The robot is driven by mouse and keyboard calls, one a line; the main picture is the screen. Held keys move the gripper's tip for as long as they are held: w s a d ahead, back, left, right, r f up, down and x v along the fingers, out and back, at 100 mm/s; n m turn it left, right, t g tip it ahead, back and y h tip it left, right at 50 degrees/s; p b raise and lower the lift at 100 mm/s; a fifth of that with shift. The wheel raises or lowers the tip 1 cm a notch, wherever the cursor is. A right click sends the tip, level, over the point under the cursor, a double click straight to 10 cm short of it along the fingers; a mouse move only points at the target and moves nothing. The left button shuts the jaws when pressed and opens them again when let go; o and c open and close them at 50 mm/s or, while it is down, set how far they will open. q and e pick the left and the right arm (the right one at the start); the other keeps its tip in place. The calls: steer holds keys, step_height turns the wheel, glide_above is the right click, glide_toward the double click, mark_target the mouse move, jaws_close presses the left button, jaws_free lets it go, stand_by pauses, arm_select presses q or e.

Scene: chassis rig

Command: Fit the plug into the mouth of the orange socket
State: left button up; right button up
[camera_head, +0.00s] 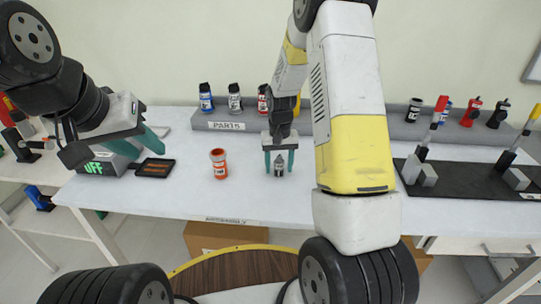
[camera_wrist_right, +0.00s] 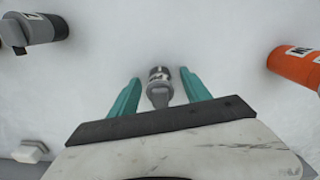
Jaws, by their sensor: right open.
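The orange socket (camera_head: 218,163) stands upright on the white table, with a white label on its side. It also shows at the right edge of the right wrist view (camera_wrist_right: 297,66). The small grey and dark plug (camera_head: 279,168) stands on the table to the right of the socket. My right gripper (camera_head: 280,161) is over it, open, with a teal finger on each side. In the right wrist view the plug (camera_wrist_right: 159,88) lies between the open fingers, with visible gaps. My left gripper (camera_head: 139,145) is open and empty, at the table's left, above a dark pad.
A grey PARTS shelf (camera_head: 250,125) with several small bottles runs along the back. A black mat (camera_head: 460,182) with grey blocks and upright handled tools lies at the right. A grey-black cylinder (camera_wrist_right: 35,28) shows in the right wrist view. The table around the socket is clear.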

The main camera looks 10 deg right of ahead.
steer(key=shift+c, duration=0.3)
jaws_close()
steer(key=shift+r, duration=0.1)
